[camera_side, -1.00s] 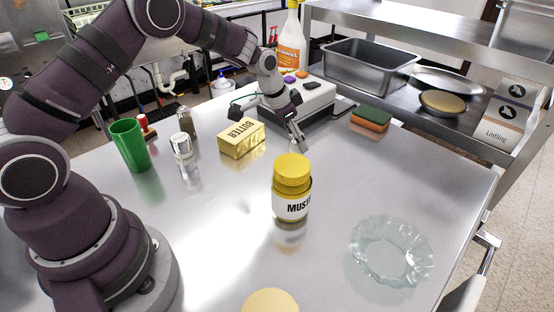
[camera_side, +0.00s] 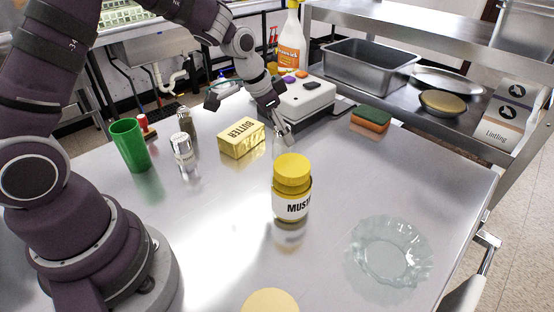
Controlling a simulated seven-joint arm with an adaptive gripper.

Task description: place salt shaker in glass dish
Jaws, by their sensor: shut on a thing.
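My gripper (camera_side: 284,136) is behind the mustard jar, with its fingers shut on a small pale, clear-looking thing (camera_side: 278,147). The jar hides its lower part, so I cannot tell for sure what it is or whether it touches the table. The clear glass dish (camera_side: 391,250) with a scalloped rim lies at the right front of the table and looks empty. A shaker (camera_side: 182,152) with a silver top and pale body stands upright at the left, with a darker shaker (camera_side: 186,122) just behind it. My gripper is well away from both and from the dish.
The yellow mustard jar (camera_side: 291,190) stands mid-table, between the gripper and the camera. A butter block (camera_side: 241,139), green cup (camera_side: 130,145), sponge (camera_side: 371,119) and white scale-like device (camera_side: 303,98) stand around. The table (camera_side: 345,180) is clear between jar and dish.

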